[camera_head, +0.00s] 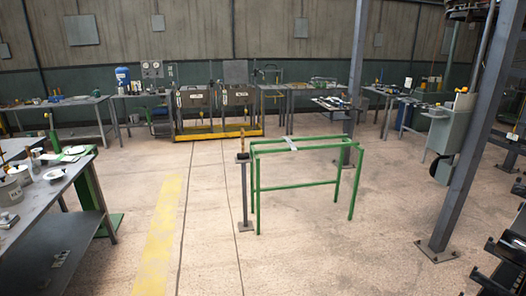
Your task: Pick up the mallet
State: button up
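A slim brown upright thing (242,143) stands on the small top plate of a grey post stand (244,195), near the middle of the view. It looks like a mallet with its handle pointing up and a dark head at the bottom, but it is too small to be sure. It is just left of a green metal frame (302,184). My gripper is not in view, so I cannot see whether it is open or shut.
A workbench (60,190) with pots and plates is at the left. A grey column (470,150) and dark racks (505,250) stand at the right. Benches and a yellow-based unit (218,132) line the back wall. The floor before the stand is clear.

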aim_at(242, 156)
jog(key=i, duration=4.45)
